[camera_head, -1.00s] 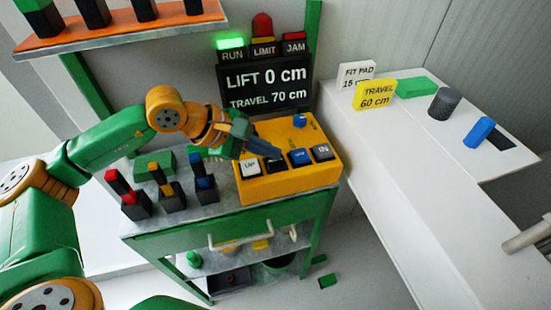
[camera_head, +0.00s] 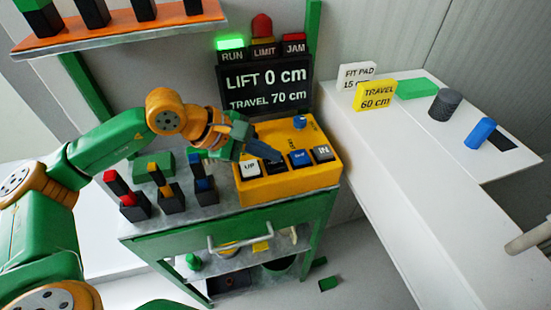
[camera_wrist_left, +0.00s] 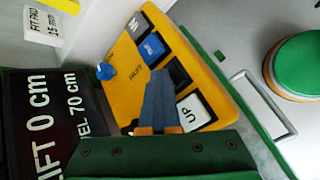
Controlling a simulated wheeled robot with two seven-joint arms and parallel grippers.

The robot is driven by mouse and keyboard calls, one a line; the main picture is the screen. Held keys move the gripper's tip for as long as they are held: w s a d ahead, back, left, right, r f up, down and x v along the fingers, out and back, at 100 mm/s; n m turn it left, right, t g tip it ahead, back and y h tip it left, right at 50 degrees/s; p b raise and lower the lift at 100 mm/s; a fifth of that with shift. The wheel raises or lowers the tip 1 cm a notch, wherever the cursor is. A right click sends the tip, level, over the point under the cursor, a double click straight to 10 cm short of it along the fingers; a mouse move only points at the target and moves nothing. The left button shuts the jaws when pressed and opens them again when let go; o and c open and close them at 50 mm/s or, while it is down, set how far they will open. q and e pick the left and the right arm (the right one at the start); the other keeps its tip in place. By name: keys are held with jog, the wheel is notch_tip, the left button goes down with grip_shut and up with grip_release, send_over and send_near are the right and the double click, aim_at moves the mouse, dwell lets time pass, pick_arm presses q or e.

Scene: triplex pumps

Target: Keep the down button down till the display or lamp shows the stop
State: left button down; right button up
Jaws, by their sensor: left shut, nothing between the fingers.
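The yellow button box (camera_head: 290,185) sits on the green cart's top. It bears a white UP button (camera_head: 250,168), a dark button (camera_head: 275,167), a blue button (camera_head: 299,158) and an IN button (camera_head: 322,153). My left gripper (camera_head: 277,157) is shut and empty, its tips at the dark button and partly covering it; its label is hidden. The wrist view shows the shut fingers (camera_wrist_left: 158,88) beside the dark button (camera_wrist_left: 179,73); contact and button depth cannot be told. The display (camera_head: 265,88) reads LIFT 0 cm, TRAVEL 70 cm. The RUN lamp (camera_head: 231,43) glows green; LIMIT (camera_head: 264,44) and JAM (camera_head: 294,43) look unlit.
A small blue knob (camera_head: 299,122) stands on the box's back part. Several coloured levers (camera_head: 160,180) stand left of the box, below my left forearm. A white counter (camera_head: 390,150) at right holds a yellow TRAVEL 60 cm sign (camera_head: 375,95) and a dark cylinder (camera_head: 445,104).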

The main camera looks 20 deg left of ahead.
aim_at(269, 163)
pick_arm(q)
jog(key=shift+r+p, duration=0.5)
jog(key=shift+r, duration=0.4)
notch_tip(269, 163, up, 5)
jog(key=p, duration=0.3)
